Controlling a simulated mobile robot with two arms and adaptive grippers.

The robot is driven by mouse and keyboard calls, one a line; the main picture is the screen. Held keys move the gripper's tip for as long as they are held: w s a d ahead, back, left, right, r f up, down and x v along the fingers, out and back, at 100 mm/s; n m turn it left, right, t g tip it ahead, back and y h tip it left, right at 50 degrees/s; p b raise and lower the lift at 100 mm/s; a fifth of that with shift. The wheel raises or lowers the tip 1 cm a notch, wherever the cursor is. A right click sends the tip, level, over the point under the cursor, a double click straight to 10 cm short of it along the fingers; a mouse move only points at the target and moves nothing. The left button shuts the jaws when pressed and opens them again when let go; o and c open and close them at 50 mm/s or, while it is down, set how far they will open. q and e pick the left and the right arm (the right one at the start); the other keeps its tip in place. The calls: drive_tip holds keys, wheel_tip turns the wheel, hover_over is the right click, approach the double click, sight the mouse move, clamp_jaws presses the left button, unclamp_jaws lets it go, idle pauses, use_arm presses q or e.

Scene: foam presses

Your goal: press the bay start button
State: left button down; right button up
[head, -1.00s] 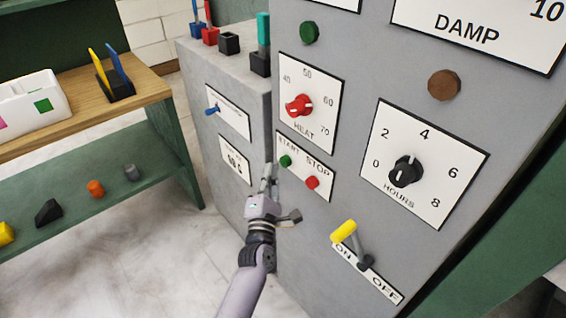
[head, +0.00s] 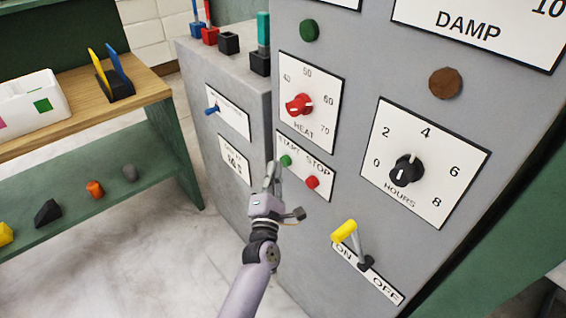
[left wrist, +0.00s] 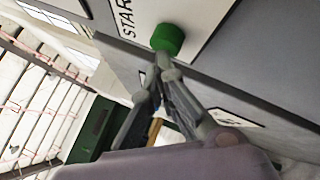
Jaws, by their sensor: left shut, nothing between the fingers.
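The green start button (head: 286,160) is on the START/STOP plate (head: 320,180) on the front of the grey cabinet. The red stop button (head: 312,182) is to its right. My left gripper (head: 273,168) is shut and empty, its fingertips just left of and slightly below the green button in the head view. In the left wrist view the green button (left wrist: 167,39) is just beyond the closed fingertips (left wrist: 162,62). I cannot tell whether they touch. My right gripper is not in view.
A red HEAT knob (head: 299,105) is above the plate and a black HOURS knob (head: 406,170) to the right. A yellow-handled ON/OFF lever (head: 344,231) is below. A wooden-topped green bench (head: 150,88) stands at the left.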

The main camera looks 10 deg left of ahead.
use_arm(q)
drive_tip(key=shift+w+d+r, duration=0.25)
drive_tip(key=shift+w+d, duration=0.15)
drive_tip(key=shift+w, duration=0.15)
idle(0.9)
drive_tip(key=shift+s+a+r+p, duration=0.1)
drive_tip(key=shift+s+a+p, duration=0.1)
drive_tip(key=shift+s, duration=0.3)
drive_tip(key=shift+s+a+r+p, duration=0.1)
drive_tip(key=shift+s+a+p, duration=0.1)
drive_tip(key=shift+s, duration=0.25)
drive_tip(key=shift+a+f, duration=0.1)
drive_tip(key=shift+s+a+p, duration=0.3)
drive_tip(key=shift+s+a, duration=0.45)
drive_tip(key=shift+s, duration=0.25)
drive_tip(key=shift+s+a+p, duration=0.25)
drive_tip(key=shift+s+a, duration=0.5)
drive_tip(key=shift+s, duration=0.2)
